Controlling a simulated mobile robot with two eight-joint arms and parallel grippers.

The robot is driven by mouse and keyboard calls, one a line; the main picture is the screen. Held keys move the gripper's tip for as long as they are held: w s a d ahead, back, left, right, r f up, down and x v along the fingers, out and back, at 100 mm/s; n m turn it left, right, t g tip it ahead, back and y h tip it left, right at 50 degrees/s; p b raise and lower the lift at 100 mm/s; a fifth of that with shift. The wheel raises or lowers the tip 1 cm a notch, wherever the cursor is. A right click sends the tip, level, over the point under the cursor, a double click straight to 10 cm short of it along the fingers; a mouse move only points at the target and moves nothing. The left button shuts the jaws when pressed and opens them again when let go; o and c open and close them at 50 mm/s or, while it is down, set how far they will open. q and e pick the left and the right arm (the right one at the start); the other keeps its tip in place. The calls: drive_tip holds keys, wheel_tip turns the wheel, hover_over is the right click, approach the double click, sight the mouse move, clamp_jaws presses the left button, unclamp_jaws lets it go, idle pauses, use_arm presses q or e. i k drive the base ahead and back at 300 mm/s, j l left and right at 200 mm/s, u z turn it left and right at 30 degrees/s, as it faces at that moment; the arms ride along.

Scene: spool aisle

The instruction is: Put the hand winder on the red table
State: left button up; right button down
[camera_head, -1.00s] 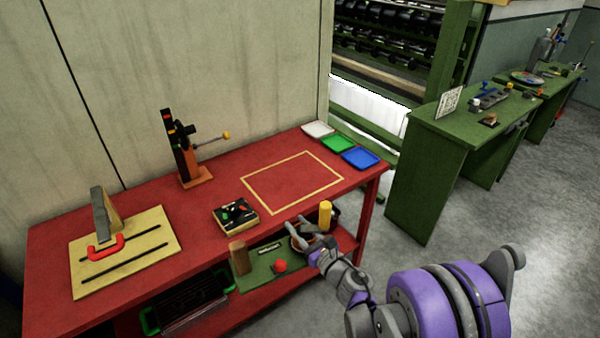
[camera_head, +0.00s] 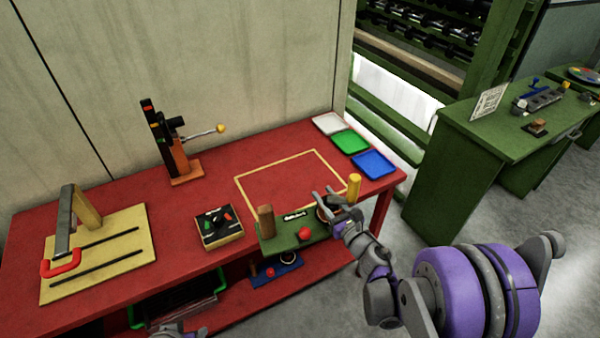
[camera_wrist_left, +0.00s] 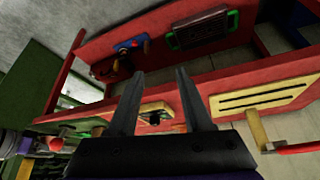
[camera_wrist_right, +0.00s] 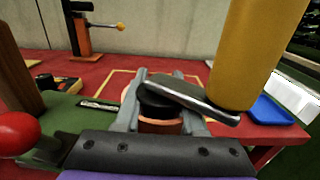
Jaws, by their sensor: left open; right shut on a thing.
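My right gripper (camera_head: 332,198) is shut on the round hub of the hand winder, a green board (camera_head: 290,236) with a brown post, a red knob, a yellow post and a grey crank arm. In the right wrist view the board (camera_wrist_right: 62,108) is level, and the hub sits between the fingers (camera_wrist_right: 160,92). The winder hangs at the front edge of the red table (camera_head: 215,185), in front of a yellow outlined rectangle (camera_head: 264,168). Whether it touches the table cannot be told. My left gripper (camera_wrist_left: 157,75) is open and empty by the table front.
On the table stand an upright black and orange device (camera_head: 165,145), a small tool box (camera_head: 218,226), a slotted yellow board (camera_head: 120,238) and white, green and blue trays (camera_head: 373,162). The outlined rectangle is bare. A blue-based object (camera_head: 276,270) lies on the lower shelf.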

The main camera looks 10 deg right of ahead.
sight(290, 181)
drive_tip(key=i+l, duration=0.8)
